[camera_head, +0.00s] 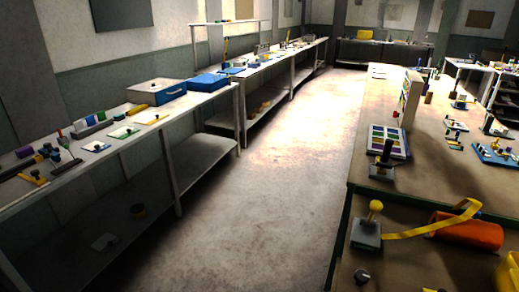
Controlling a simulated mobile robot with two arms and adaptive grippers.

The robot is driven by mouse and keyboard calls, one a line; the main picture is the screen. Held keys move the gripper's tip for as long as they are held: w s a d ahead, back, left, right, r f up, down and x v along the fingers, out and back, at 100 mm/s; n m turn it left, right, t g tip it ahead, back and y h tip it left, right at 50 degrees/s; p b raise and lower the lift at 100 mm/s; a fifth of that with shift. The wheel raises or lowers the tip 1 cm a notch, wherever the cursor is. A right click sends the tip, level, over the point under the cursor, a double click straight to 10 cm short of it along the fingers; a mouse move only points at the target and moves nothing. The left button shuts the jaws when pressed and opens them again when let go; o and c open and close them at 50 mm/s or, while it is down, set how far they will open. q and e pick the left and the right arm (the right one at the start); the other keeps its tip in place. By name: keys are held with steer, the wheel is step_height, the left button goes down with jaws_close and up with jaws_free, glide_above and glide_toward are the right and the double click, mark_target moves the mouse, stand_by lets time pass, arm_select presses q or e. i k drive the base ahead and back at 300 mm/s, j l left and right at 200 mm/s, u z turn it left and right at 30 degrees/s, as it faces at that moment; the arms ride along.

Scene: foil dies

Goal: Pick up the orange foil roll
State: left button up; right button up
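An orange roll (468,232) lies on its side on the wooden bench (400,262) at the lower right. A yellow strip (415,235) runs from near the roll to a grey block with a yellow knob (367,232) on its left. The strip also loops up over the roll's far side. Neither of my grippers shows in the head view.
A dark knob (362,276) and a yellow object (509,272), cut off by the frame edge, are near the roll. A black-handled press (383,162) and a colour tray (387,141) stand farther back. Open floor (250,220) lies between this bench and the left shelving.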

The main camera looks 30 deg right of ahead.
mark_target(482, 235)
steer(key=i+j+u, duration=0.1)
steer(key=i+j, duration=0.15)
steer(key=i, duration=0.2)
steer(key=i+j+u, duration=0.1)
steer(key=i, duration=0.35)
steer(key=i+z, duration=0.2)
steer(key=z, duration=0.2)
steer(key=i+z, duration=0.35)
steer(key=i+j+z, duration=0.1)
steer(key=z, duration=0.3)
steer(key=i+j+z, duration=0.15)
steer(key=z, duration=0.2)
steer(key=i+z, duration=0.2)
steer(key=z, duration=0.2)
steer(key=i+z, duration=0.2)
steer(key=z, duration=0.25)
steer(key=i+j+z, duration=0.2)
steer(key=z, duration=0.2)
steer(key=i+j+z, duration=0.15)
steer(key=z, duration=0.3)
steer(key=i+j+z, duration=0.1)
steer(key=j+z, duration=0.15)
steer(key=z, duration=0.15)
